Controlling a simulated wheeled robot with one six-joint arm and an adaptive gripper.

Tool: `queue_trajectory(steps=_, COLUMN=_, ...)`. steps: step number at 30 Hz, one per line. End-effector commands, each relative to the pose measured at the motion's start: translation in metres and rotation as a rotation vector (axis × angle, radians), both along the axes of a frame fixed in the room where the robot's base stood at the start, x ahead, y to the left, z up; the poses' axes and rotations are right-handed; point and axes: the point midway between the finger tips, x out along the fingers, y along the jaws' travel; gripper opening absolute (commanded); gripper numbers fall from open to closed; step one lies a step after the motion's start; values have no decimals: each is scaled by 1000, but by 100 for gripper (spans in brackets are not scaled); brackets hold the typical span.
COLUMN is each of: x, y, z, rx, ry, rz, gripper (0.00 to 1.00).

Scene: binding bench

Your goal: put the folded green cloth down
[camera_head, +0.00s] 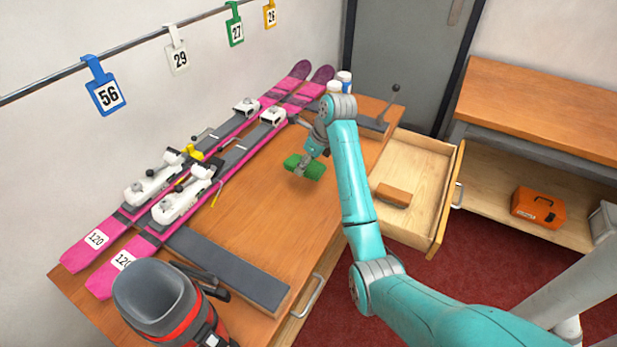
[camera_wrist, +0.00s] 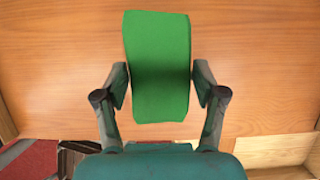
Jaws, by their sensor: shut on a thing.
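The folded green cloth (camera_head: 304,168) is held between the fingers of my gripper (camera_head: 306,165), over the wooden bench top (camera_head: 250,210). In the wrist view the green cloth (camera_wrist: 157,65) fills the space between the two fingertips of my gripper (camera_wrist: 160,88), with bare wood behind it. I cannot tell whether the cloth touches the bench or hangs just above it.
Two pink skis (camera_head: 150,235) with bindings lie along the bench's left side. A grey ski boot (camera_head: 155,295) stands at the front. An open drawer (camera_head: 415,185) holding a brown block (camera_head: 394,195) is on the right. Bottles (camera_head: 344,80) stand at the back. The middle bench is clear.

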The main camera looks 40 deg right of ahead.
Motion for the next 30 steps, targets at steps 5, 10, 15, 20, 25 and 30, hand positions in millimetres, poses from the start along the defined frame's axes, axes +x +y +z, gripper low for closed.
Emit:
queue_trajectory(steps=5, x=0, y=0, z=-17, rx=0, ry=0, rz=-1, gripper=39)
queue_trajectory(steps=10, x=-1, y=0, z=-38, rx=1, ry=0, rz=-1, gripper=39)
queue_trajectory(steps=15, x=0, y=0, z=-61, rx=0, ry=0, rz=-1, gripper=39)
queue_trajectory(steps=20, x=0, y=0, z=-63, rx=-1, ry=-3, rz=-1, gripper=39)
queue_trajectory(steps=25, x=0, y=0, z=-64, rx=-1, ry=-1, rz=0, gripper=39)
queue_trajectory(steps=30, x=0, y=0, z=-65, rx=0, ry=-2, rz=0, gripper=92)
